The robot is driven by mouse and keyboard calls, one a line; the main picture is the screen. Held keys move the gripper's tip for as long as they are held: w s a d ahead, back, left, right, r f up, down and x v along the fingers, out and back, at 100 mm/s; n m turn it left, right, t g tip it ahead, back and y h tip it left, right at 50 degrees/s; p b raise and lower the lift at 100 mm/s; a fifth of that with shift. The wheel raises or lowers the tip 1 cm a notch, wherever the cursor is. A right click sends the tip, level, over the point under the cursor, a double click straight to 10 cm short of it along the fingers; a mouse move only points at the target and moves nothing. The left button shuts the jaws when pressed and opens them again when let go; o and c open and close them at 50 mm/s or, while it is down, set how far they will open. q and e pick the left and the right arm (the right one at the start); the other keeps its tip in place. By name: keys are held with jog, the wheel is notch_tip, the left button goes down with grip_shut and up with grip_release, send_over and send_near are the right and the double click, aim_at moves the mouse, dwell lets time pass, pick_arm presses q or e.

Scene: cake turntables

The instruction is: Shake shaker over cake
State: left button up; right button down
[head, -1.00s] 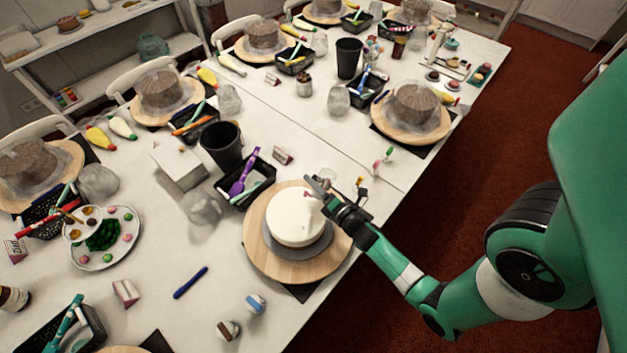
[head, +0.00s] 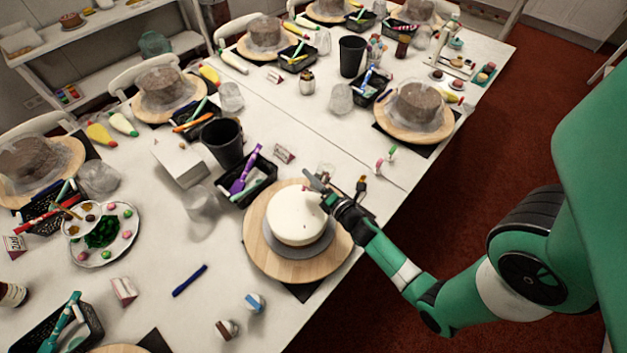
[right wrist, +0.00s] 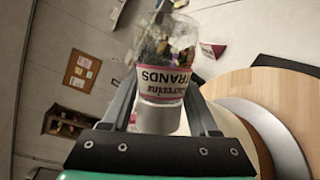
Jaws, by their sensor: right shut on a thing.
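A round white cake (head: 294,219) sits on a grey board on a round wooden turntable (head: 262,257) near the table's right edge. My right gripper (head: 322,188) is over the far right side of the cake. In the right wrist view, its fingers are shut on a shaker (right wrist: 160,84) with a clear body, dark and coloured contents and a pink-and-white label that reads upside down. A white end of the shaker lies between the fingers. In the head view the shaker is mostly hidden by the gripper. My left gripper is not in view.
A black basket (head: 262,190) with a purple tool and a black cup (head: 222,143) stand left of the turntable. A blue pen (head: 190,280) and two small jars (head: 254,303) lie nearer. Other wrapped cakes stand farther off. Free table shows around the pen.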

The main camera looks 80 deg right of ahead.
jog(key=shift+r, duration=0.1)
dwell(0.3)
jog(key=shift+d+r+p, duration=0.25)
jog(key=shift+r+p, duration=0.05)
jog(key=shift+p, duration=0.15)
jog(key=shift+s+d+p, duration=0.15)
jog(key=shift+d+p, duration=0.05)
jog(key=shift+p, duration=0.1)
jog(key=shift+f+b, duration=0.2)
jog(key=shift+b, duration=0.2)
jog(key=shift+w+a+f+b, duration=0.2)
jog(key=shift+a+f+b, duration=0.2)
jog(key=shift+b, duration=0.3)
jog(key=shift+s+r, duration=0.1)
jog(key=shift+r, duration=0.15)
jog(key=shift+r+n+b, duration=0.15)
jog(key=shift+n+b, duration=0.35)
jog(key=shift+b, duration=0.3)
